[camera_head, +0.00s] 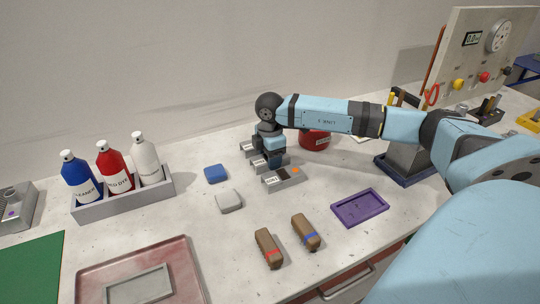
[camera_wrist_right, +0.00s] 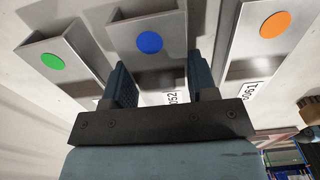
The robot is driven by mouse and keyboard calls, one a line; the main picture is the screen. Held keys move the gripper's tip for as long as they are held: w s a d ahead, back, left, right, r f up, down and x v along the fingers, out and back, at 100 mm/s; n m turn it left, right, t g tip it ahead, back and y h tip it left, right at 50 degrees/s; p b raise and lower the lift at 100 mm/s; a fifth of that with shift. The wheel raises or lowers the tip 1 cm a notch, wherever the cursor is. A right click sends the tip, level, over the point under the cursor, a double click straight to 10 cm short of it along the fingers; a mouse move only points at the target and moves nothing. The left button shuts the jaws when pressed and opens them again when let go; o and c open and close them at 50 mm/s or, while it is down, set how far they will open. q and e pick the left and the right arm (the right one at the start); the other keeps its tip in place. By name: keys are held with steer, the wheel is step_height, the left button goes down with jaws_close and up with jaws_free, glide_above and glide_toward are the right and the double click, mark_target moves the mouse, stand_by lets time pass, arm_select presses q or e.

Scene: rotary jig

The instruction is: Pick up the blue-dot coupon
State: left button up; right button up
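The blue-dot coupon (camera_wrist_right: 150,62) is a grey metal channel piece with a blue dot and a printed label, in the middle of the right wrist view. My right gripper (camera_wrist_right: 162,78) points down over it, with one finger at each side of the coupon. The fingers are apart; whether they touch its sides I cannot tell. In the head view the right gripper (camera_head: 272,160) hangs over the row of coupons and hides most of the blue-dot one. My left gripper is not in view.
A green-dot coupon (camera_wrist_right: 62,72) and an orange-dot coupon (camera_wrist_right: 262,62) lie close on either side. A red container (camera_head: 315,140) stands behind. Blue (camera_head: 215,173) and grey (camera_head: 228,201) blocks, a purple tray (camera_head: 360,207) and a bottle rack (camera_head: 125,196) are around.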

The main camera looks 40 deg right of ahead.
steer(key=shift+c, duration=1.3)
arm_select(q)
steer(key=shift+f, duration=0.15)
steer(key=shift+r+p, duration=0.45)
steer(key=shift+p, duration=0.4)
arm_select(e)
step_height(320, 180, up, 20)
